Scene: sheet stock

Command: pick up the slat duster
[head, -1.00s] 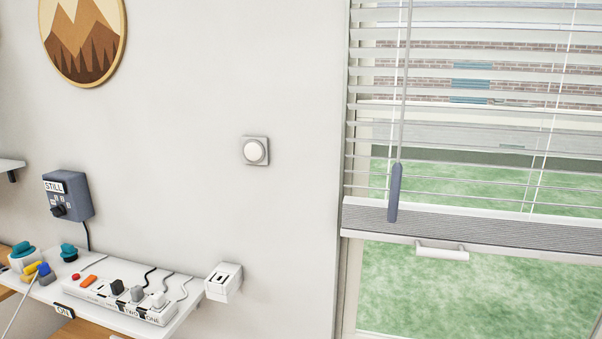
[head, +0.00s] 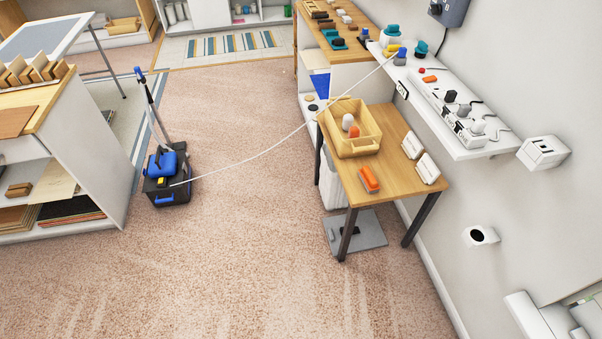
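I cannot make out for certain which thing is the slat duster. A small orange and white object (head: 369,179) lies near the front edge of the small wooden table (head: 395,126); it is too small to tell what it is. A tan basket (head: 358,148) on the same table holds a rounded white thing (head: 348,121) and an orange thing (head: 355,131). My gripper is not in view.
A wall shelf (head: 470,146) with a power strip (head: 450,110) juts above the table. A pale cord (head: 262,153) runs from the shelf to a black and blue wheeled unit (head: 167,175). A shelving unit (head: 85,140) stands left. The carpet (head: 230,260) is clear in front.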

